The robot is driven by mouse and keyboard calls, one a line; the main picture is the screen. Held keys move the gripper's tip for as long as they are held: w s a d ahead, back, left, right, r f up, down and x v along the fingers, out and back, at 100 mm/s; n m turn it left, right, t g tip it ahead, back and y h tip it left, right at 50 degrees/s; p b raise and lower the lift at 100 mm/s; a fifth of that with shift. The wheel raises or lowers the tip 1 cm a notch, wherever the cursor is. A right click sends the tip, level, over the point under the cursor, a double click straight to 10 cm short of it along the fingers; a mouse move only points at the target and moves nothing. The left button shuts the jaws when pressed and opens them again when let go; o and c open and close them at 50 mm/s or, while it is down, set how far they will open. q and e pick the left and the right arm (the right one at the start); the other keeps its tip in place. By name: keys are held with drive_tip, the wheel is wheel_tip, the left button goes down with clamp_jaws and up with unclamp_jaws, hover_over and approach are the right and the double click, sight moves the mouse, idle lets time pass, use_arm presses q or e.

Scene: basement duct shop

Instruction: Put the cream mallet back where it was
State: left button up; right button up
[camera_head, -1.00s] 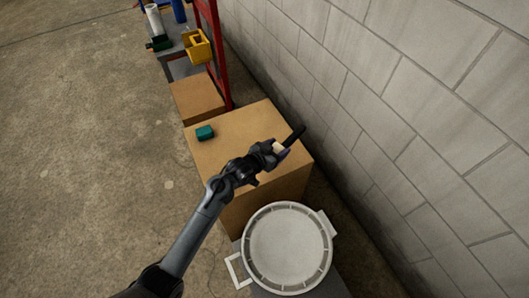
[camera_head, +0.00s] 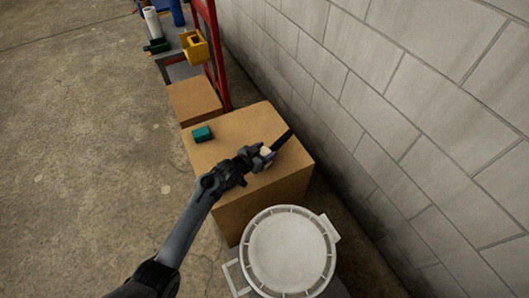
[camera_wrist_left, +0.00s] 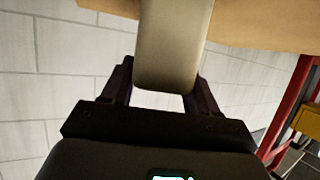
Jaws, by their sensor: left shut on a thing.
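The cream mallet (camera_head: 266,152) is in my left gripper (camera_head: 263,154), over the cardboard box (camera_head: 228,150) beside the wall. Its cream head shows between the fingers, and its dark handle points up and right toward the wall. In the left wrist view the cream head (camera_wrist_left: 174,45) fills the space between the two dark fingers (camera_wrist_left: 160,95). I cannot tell whether the mallet touches the box top. My right gripper is not in view.
A teal block (camera_head: 203,134) lies on the box top's left side. A white round lidded container (camera_head: 288,250) stands in front of the box. A smaller box (camera_head: 194,101), a red post (camera_head: 211,50) and a yellow holder (camera_head: 194,47) are behind. The block wall (camera_head: 400,110) is close at right.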

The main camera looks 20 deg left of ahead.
use_arm(q)
drive_tip(key=shift+r, duration=0.1)
drive_tip(key=o, duration=1.3)
drive_tip(key=shift+s+a+r, duration=0.1)
drive_tip(key=s+a+r+n+g+y+p, duration=0.1)
drive_tip(key=s+r+g, duration=0.3)
drive_tip(key=s, duration=1.6)
drive_tip(key=s+a+r+n+g+y+p, duration=0.1)
drive_tip(key=s+r+g+y+p, duration=0.2)
drive_tip(key=s, duration=1.8)
drive_tip(key=shift+r+g+p, duration=0.4)
drive_tip(key=shift+g+p, duration=0.05)
drive_tip(key=shift+g, duration=0.65)
